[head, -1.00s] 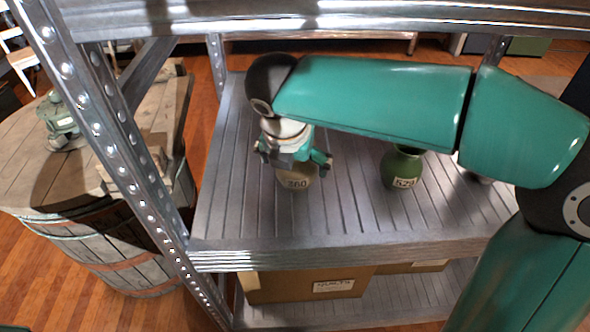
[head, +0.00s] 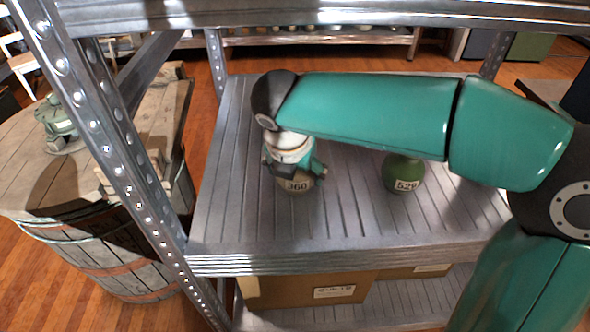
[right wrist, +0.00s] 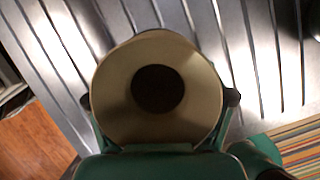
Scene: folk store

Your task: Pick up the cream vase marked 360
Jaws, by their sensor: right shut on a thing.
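The cream vase marked 360 (head: 297,186) stands upright on the ridged metal shelf (head: 340,225) in the head view. My right gripper (head: 291,170) comes down over it from above and is shut on its upper part. The gripper and wrist hide the vase's top in the head view. In the right wrist view the vase (right wrist: 112,92) shows from above, with its round rim and dark mouth between the two fingers at its left and right sides.
A green vase marked 529 (head: 403,173) stands on the same shelf to the right, partly under my right arm. A riveted metal post (head: 120,150) rises at the shelf's left front. Cardboard boxes (head: 300,288) sit on the shelf below. Shelf space left of the cream vase is clear.

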